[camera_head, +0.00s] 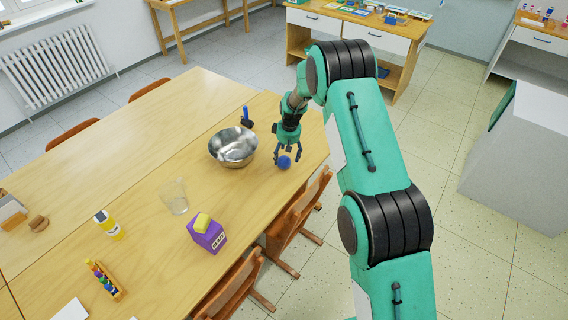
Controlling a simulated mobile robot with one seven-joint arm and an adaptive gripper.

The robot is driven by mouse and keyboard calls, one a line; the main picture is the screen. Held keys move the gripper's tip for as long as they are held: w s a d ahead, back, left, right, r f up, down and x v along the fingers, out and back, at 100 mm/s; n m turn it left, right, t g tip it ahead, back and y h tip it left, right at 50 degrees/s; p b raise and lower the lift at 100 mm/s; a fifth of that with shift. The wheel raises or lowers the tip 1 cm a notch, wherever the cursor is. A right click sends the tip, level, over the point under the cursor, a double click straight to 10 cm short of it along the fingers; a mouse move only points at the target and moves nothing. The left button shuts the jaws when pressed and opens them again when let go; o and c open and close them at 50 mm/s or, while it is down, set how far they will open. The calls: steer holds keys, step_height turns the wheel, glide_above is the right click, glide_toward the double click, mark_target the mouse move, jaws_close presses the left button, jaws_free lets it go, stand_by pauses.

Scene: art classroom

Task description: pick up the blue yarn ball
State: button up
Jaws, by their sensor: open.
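The blue yarn ball (284,163) sits on the wooden table (262,193) near its right edge. My gripper (287,154) is right above it, pointing down, with its fingers spread open. The fingertips reach down to about the top of the ball, one on each side in the picture. I cannot tell whether they touch it.
A metal bowl (233,147) stands just left of my gripper, with a dark blue-handled object (246,118) behind it. Wooden chairs (298,222) line the near edge.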

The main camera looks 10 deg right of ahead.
mark_target(284, 158)
steer(key=shift+f, duration=0.15)
steer(key=shift+w+a+f+b, duration=0.15)
steer(key=shift+f+b, duration=0.15)
steer(key=shift+f, duration=0.95)
steer(key=shift+w+a+f+b, duration=0.15)
steer(key=shift+f+b, duration=0.1)
steer(key=shift+f, duration=0.95)
steer(key=c, duration=1.3)
